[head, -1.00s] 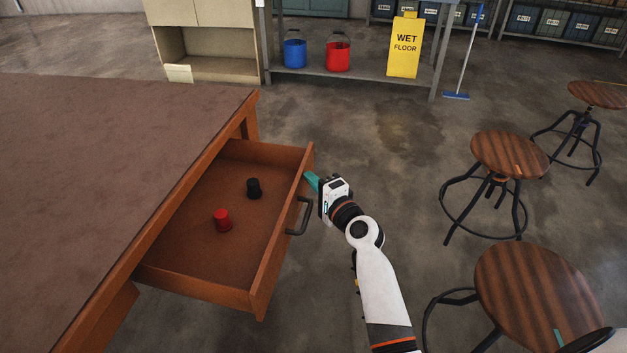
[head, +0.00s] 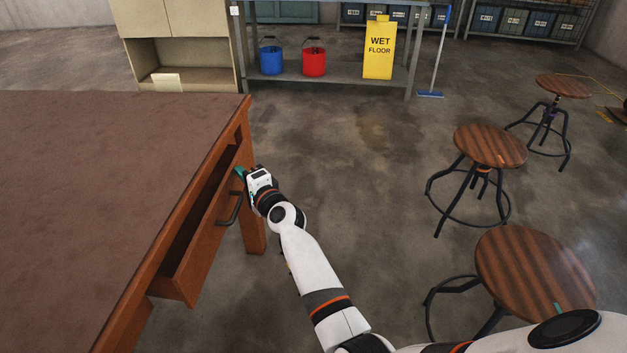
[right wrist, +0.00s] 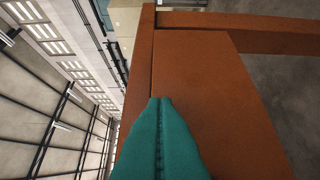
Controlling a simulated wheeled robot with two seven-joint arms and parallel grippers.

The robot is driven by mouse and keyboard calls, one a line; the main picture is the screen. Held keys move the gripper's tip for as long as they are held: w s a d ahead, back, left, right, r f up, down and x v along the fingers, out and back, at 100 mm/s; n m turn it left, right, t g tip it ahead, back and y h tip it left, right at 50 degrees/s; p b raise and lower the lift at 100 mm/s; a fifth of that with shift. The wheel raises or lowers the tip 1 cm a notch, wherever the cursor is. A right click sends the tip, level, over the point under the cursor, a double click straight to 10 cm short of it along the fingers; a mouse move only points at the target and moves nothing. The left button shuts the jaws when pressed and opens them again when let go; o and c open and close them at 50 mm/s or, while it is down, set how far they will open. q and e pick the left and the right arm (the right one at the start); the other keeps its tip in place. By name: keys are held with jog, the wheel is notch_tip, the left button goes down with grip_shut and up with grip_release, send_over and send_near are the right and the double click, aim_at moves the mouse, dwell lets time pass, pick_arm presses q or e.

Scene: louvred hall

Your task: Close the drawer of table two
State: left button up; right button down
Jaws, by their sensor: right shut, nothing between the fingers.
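The table (head: 90,190) with a brown top and orange-brown wooden frame fills the left of the head view. The drawer has a dark bar handle (head: 231,209). My right gripper (head: 240,172) is shut and empty, its teal fingertips at the far end of the drawer front, beyond the handle. In the right wrist view the shut teal fingers (right wrist: 160,105) point at the drawer front (right wrist: 205,90); contact looks likely but is not certain. My left gripper is out of view.
Several round wooden stools, such as the nearest (head: 530,268), stand at the right. A shelf at the back holds a blue bucket (head: 271,61), a red bucket (head: 314,62) and a yellow wet floor sign (head: 379,50). The floor between is clear.

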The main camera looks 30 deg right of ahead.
aim_at(231, 175)
jog(key=shift+w+a, duration=0.5)
jog(key=shift+a, duration=0.25)
jog(key=shift+w+a, duration=0.5)
jog(key=shift+a, duration=0.25)
jog(key=shift+d, duration=0.1)
